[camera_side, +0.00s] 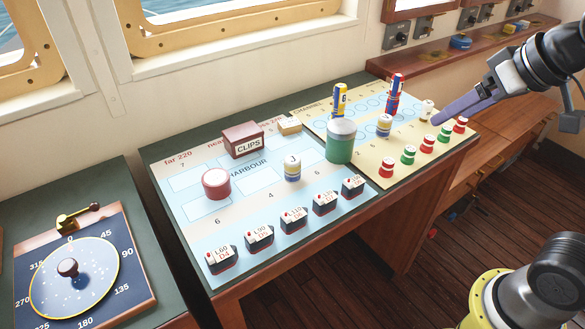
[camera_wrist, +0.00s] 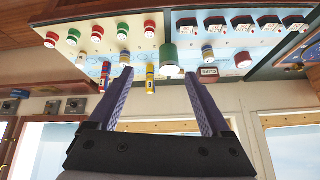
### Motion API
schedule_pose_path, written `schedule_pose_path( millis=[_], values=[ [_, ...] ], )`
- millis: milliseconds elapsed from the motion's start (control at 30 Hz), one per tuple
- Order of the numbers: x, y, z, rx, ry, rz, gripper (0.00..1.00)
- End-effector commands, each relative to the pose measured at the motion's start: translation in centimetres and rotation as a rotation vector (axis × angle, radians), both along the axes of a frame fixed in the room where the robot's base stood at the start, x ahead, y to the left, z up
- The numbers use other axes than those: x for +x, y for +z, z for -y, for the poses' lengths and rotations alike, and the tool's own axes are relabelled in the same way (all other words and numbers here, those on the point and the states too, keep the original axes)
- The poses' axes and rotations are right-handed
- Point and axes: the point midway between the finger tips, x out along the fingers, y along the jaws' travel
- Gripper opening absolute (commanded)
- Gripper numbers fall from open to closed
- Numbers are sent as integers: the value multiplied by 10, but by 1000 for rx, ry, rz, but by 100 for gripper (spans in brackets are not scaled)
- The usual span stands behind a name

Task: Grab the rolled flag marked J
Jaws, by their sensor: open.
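Three short white rolls with coloured bands stand upright on the charts. One (camera_side: 292,170) is on the blue harbour chart and bears a small dark mark that may be a J. It also shows in the wrist view (camera_wrist: 207,54). A second roll (camera_side: 384,127) is on the cream channel chart, and a third (camera_side: 427,109) is near that chart's far right; their marks are too small to read. My gripper (camera_side: 447,113) is open and empty, with purple fingers, above the right end of the table by the third roll. Its fingers also show in the wrist view (camera_wrist: 156,76).
A green cylinder (camera_side: 340,147) stands between the charts. Two tall coloured tubes (camera_side: 339,101) (camera_side: 394,95) stand behind. Red and green pegs (camera_side: 408,154) line the cream chart's front edge. A red CLIPS box (camera_side: 243,139), a round red container (camera_side: 216,183) and several dark labelled blocks (camera_side: 293,220) occupy the blue chart.

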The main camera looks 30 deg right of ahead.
Motion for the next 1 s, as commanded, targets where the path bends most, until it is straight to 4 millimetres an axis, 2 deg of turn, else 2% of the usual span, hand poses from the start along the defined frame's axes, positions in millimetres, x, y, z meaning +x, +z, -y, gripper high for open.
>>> schedule_pose_path(
  millis=[33,167,300,400,500,633,833,1000],
  values=[
    [24,5,-7,5,4,-8,82],
    [85,11,-32,12,17,-24,82],
    [145,-5,-72,6,56,-61,82],
    [176,-28,-103,-9,97,-98,82],
    [192,-52,-128,-32,142,-138,82],
    [196,-80,-149,-53,182,-190,82],
    [198,-103,-158,-61,202,-211,82],
    [210,-133,-158,-61,201,-213,82]
  ],
)
